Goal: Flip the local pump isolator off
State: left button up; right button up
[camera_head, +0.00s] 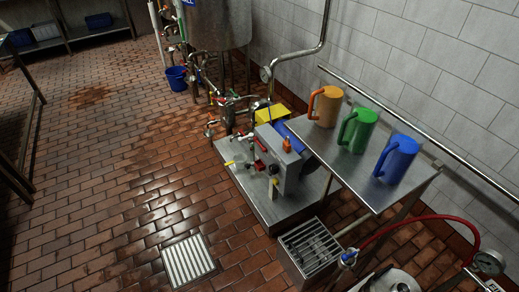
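A grey metal pump unit (282,168) stands on a steel plinth (287,211) right of the middle. An orange part (287,145) sits on top of its box. A small black part (273,170) and a yellow-tipped part (275,183) are on its front side. Red handles (260,165) are on the pipework just left of the box. I cannot tell which of these is the local pump isolator, nor its position, as they are too small. Neither of my grippers is in view.
A steel table (346,170) with orange (326,106), green (357,131) and blue (396,160) jugs stands right of the pump. A floor grate (187,261), a slatted metal box (311,248) and a blue bucket (177,78) are nearby. The tiled floor on the left is clear.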

aim_at(264, 150)
jog(key=i+j, duration=0.25)
jog(key=i, duration=0.2)
jog(key=i+j+u, duration=0.1)
jog(key=i+j, duration=0.2)
jog(key=i+j+u, duration=0.1)
jog(key=i+j, duration=0.15)
jog(key=i, duration=0.3)
jog(key=i+j, duration=0.2)
jog(key=i, duration=0.25)
